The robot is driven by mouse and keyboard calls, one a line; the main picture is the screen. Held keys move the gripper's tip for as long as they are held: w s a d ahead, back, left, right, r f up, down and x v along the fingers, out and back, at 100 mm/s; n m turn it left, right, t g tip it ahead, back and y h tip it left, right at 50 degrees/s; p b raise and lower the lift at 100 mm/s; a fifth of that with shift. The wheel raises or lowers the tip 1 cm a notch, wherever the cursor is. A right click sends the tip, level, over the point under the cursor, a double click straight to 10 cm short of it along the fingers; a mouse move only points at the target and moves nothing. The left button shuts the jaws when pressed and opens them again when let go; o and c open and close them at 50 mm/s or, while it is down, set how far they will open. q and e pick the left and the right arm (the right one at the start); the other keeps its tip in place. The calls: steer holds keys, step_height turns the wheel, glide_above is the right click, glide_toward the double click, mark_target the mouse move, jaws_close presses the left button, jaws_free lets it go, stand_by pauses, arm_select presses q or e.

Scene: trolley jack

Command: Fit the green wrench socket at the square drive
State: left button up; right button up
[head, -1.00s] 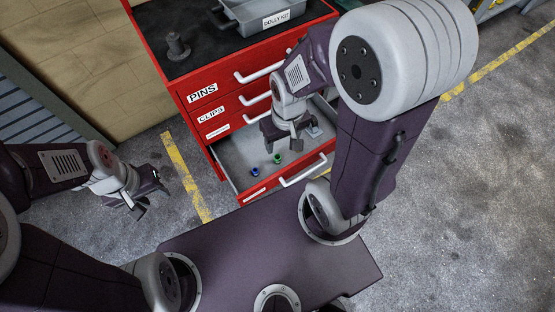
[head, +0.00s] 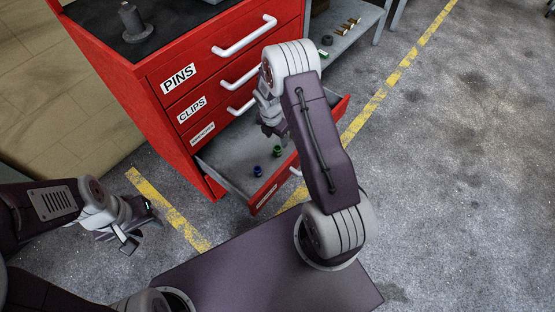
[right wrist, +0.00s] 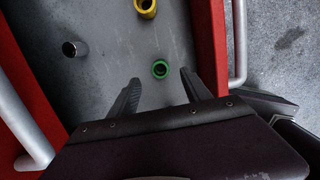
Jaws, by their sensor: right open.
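The green socket (head: 277,151) stands in the open bottom drawer of the red cabinet. In the right wrist view the green socket (right wrist: 160,69) shows its round opening. My right gripper (right wrist: 160,88) is open and empty, with the socket just beyond its fingertips and roughly centred between them. In the head view my right arm partly hides this gripper. My left gripper (head: 138,229) is open and empty, left of the drawer above the floor.
A blue socket (head: 257,169) stands near the green one. Red drawer walls (right wrist: 210,45) border the space. A grey shelf (head: 345,38) with small parts stands behind right.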

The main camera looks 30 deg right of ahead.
mark_target(277, 148)
steer(key=shift+a, duration=0.1)
steer(key=f+b, duration=0.1)
steer(key=f, duration=0.2)
steer(key=shift+w+d+f+b, duration=0.1)
steer(key=shift+d+f+b, duration=0.15)
steer(key=shift+b, duration=0.15)
step_height(277, 148, down, 5)
steer(key=b, duration=0.2)
steer(key=shift+d+b, duration=0.15)
steer(key=shift+b, duration=0.2)
steer(key=shift+w+f, duration=0.1)
steer(key=shift+f, duration=0.1)
steer(key=shift+r, duration=0.15)
steer(key=shift+c, duration=0.4)
jaws_close()
